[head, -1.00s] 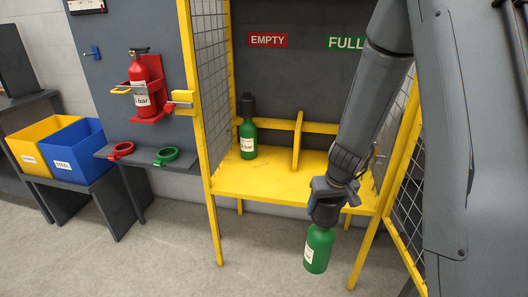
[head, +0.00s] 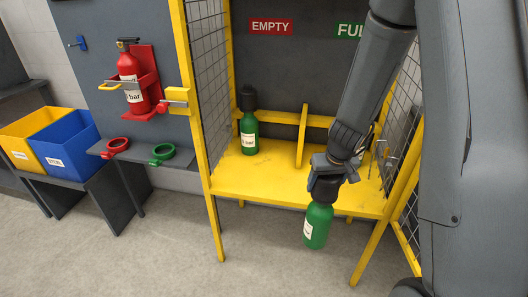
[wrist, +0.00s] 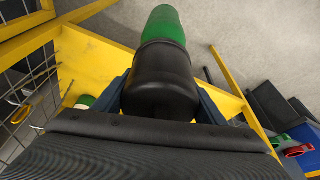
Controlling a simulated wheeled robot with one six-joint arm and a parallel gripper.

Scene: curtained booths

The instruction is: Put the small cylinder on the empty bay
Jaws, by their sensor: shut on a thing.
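My gripper (head: 328,178) is shut on the black cap of a small green cylinder (head: 318,226). The cylinder hangs roughly upright, slightly tilted, in front of the yellow rack's front edge. In the wrist view the held cylinder (wrist: 165,27) shows beyond its black cap, between the fingers. The yellow rack (head: 240,184) has an EMPTY sign (head: 271,27) over its left bay and a partly hidden FULL sign (head: 350,31) over its right bay. Another green cylinder (head: 249,134) with a black cap stands upright in the left bay. My arm hides part of the right bay.
A yellow divider (head: 302,137) separates the bays, and mesh sides (head: 208,75) enclose the rack. A red extinguisher (head: 130,80) hangs left of it, above a grey shelf with red (head: 117,146) and green (head: 161,154) rings. Yellow and blue bins (head: 66,146) stand farther left.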

